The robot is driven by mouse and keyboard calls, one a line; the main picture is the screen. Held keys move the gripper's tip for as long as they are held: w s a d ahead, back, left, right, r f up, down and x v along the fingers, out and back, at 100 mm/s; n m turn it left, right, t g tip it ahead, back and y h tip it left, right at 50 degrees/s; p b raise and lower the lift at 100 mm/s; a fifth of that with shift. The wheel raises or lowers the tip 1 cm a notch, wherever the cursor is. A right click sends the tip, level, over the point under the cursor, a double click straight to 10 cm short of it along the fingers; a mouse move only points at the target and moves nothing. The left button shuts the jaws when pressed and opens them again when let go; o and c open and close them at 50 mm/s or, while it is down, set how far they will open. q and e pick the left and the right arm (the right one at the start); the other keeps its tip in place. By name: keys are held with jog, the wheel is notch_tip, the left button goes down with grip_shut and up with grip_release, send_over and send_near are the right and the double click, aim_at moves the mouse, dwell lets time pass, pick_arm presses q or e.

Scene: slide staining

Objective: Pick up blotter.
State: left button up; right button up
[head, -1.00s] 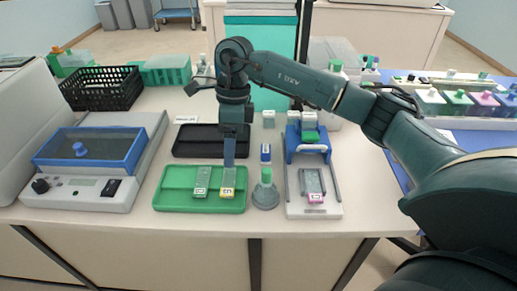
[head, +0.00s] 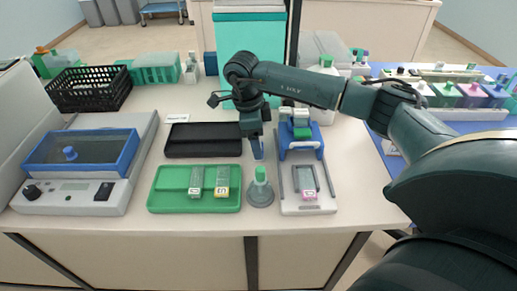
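No object is plainly recognisable as the blotter. The arm from the right ends in my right gripper (head: 257,152), which points down behind the green-topped grey stand (head: 260,190). Its narrow blue-looking fingertips overlap the spot where a small blue-and-white block stood. That block is now mostly or wholly hidden, and I cannot tell whether the fingers are around it. Finger spacing is too small to read. To the right, a blue holder (head: 302,152) with green and white blocks on top spans a pale board (head: 308,208). A pink-labelled slide (head: 308,194) lies on the board. My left gripper is not in view.
Left of the gripper are a black tray (head: 204,153) and a green tray (head: 165,203) with two labelled slides. A blue-lidded device (head: 85,150) and a black basket (head: 92,102) stand farther left. Staining jars stand on the blue surface (head: 445,128) at right.

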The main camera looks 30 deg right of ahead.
jog(key=shift+s+d+f, duration=0.1)
jog(key=shift+d+f, duration=0.05)
jog(key=shift+f, duration=0.6)
jog(key=shift+d+f, duration=0.1)
jog(key=shift+f, duration=0.65)
jog(key=shift+c, duration=0.2)
jog(key=c, duration=0.9)
